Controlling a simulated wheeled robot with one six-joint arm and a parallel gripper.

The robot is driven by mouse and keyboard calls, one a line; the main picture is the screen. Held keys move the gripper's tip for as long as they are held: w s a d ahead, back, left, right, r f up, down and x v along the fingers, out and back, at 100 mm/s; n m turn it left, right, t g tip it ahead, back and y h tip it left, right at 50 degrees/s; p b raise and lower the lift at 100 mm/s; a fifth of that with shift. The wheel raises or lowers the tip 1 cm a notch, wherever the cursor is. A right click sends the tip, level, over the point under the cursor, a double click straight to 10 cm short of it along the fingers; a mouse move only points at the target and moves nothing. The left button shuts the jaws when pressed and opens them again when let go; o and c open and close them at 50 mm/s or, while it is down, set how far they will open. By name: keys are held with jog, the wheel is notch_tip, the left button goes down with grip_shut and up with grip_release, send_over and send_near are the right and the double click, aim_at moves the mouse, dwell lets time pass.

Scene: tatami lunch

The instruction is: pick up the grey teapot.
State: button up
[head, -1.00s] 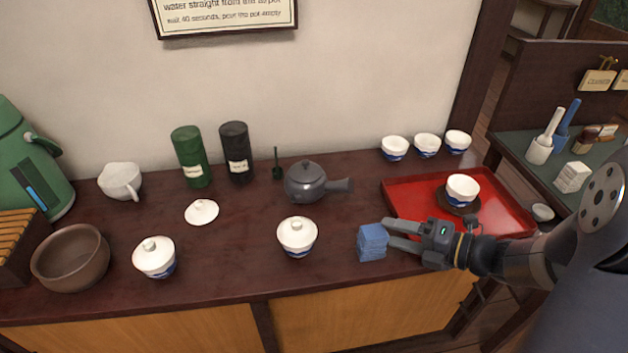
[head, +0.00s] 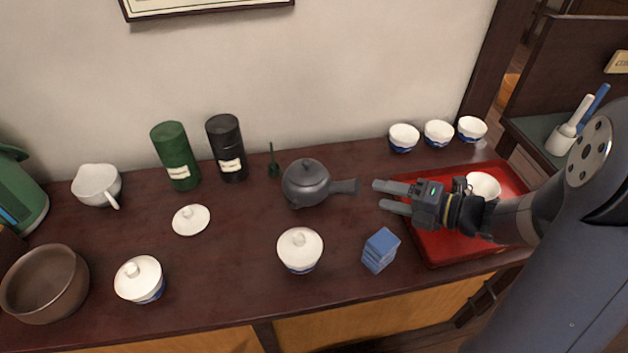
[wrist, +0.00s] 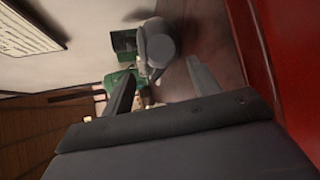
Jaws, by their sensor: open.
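The grey teapot (head: 305,184) stands upright on the dark wooden counter, lid on, with its side handle (head: 344,186) pointing right. My gripper (head: 385,196) is open and empty, just right of the handle's end, fingers pointing left toward it. A small gap shows between the fingertips and the handle in the head view. In the wrist view, the grey teapot (wrist: 158,48) appears beyond and between the two fingers (wrist: 160,86).
A blue block (head: 380,250) and a lidded white cup (head: 300,250) stand in front. A red tray (head: 440,252) with a cup lies under my arm. A black canister (head: 227,148), green canister (head: 175,155) and dark scoop (head: 273,163) stand behind left.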

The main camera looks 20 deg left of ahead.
aim_at(357, 191)
jog(key=b+x, duration=0.2)
jog(key=x, duration=0.8)
jog(key=shift+a+f+b, duration=0.15)
jog(key=shift+f+b, duration=0.1)
jog(key=shift+b, duration=0.1)
grip_shut()
jog(key=shift+r, duration=0.1)
